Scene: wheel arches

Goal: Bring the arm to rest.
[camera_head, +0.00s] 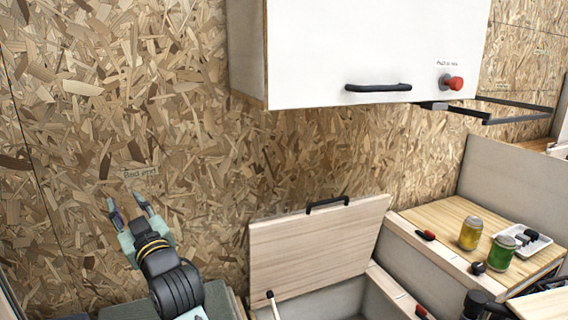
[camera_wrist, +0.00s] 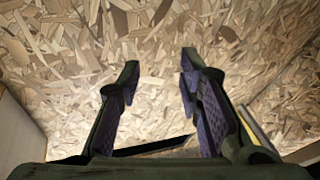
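My gripper (camera_head: 127,212) is raised in front of the chipboard wall (camera_head: 190,110) at the lower left of the head view. Its two fingers stand apart with nothing between them. In the wrist view my gripper (camera_wrist: 158,85) also shows open and empty, with the chipboard filling the view beyond the fingertips. I cannot tell the exact gap between the fingertips and the wall. A small label reading "Bed end" (camera_head: 139,173) is on the wall just above the fingers.
A white overhead cabinet (camera_head: 330,50) with a black handle juts out at the top. Below it a wooden lid (camera_head: 318,245) stands open over a box. At right, a yellow jar (camera_head: 470,233), a green jar (camera_head: 500,253) and a white tray (camera_head: 524,240) stand on a wooden top (camera_head: 440,212).

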